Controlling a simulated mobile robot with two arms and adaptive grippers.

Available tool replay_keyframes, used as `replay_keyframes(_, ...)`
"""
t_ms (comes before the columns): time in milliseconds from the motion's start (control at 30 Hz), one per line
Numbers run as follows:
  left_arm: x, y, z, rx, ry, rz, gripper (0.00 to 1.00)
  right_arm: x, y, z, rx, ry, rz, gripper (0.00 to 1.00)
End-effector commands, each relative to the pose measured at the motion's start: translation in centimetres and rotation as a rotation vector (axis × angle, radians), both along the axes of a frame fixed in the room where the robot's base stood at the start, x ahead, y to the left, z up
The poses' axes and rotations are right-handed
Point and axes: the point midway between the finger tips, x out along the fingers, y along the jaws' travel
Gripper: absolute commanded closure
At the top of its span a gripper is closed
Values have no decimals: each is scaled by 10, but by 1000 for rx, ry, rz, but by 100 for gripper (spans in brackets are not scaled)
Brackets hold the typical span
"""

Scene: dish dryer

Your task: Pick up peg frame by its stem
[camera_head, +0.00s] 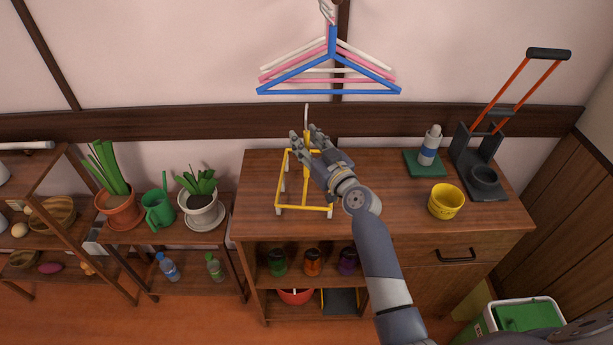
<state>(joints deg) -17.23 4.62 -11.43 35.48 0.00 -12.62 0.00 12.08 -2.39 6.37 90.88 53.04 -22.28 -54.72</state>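The peg frame (280,182) is a yellow rectangular frame with pale pegs hanging from it. It stands on the left part of the wooden cabinet top. Its upright stem rises from the frame and ends in a pale hook near the wall. My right gripper (305,137) is at the stem, below the hook, and hides part of the stem and frame. Its fingers look spread, one on either side of the stem; contact cannot be made out. My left gripper is not in view.
Blue, pink and white hangers (330,88) hang above the cabinet (400,215). A yellow cup (446,201), a bottle (430,146) on a green mat and a black cart (477,165) with red handles stand right. Potted plants stand left. Bare top lies left of the cup.

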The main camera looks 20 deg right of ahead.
Motion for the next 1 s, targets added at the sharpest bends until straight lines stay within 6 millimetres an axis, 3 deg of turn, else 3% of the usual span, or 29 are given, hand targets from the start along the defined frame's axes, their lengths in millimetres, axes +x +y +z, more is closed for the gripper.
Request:
replay_keyframes(167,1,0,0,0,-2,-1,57,0,0,0,0,0,0,66)
replay_keyframes(300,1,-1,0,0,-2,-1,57,0,0,0,0,0,0,98)
replay_keyframes(333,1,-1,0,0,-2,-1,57,0,0,0,0,0,0,100)
replay_keyframes(767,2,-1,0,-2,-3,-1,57,0,0,3,-1,-2,-1,100)
replay_keyframes(1000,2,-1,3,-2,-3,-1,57,0,0,23,0,-6,-2,100)
